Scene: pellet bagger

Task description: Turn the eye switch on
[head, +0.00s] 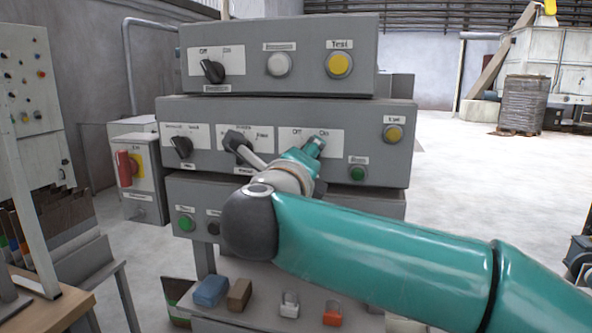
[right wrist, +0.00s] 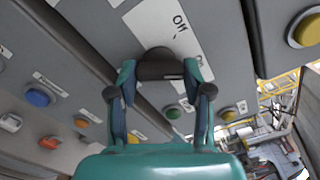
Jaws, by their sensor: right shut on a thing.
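My right gripper (head: 313,150) reaches the Off/On switch plate (head: 297,137) on the middle grey box, its teal fingers at the plate's right half. In the right wrist view its two fingers (right wrist: 158,80) close around a dark rotary knob (right wrist: 157,56), beside a white plate lettered "Off" (right wrist: 181,22). The gripper is shut on this knob. I cannot read a name label for this switch; my arm hides the area below it. The fingers cover most of the knob, so I cannot tell its exact setting. My left gripper is not in view.
A black selector (head: 181,147) sits left on the same box, with a yellow button (head: 393,133) and green button (head: 357,173) at right. The upper box (head: 290,80) carries another Off/On knob (head: 213,71). A red-handled switch (head: 127,167) stands at left.

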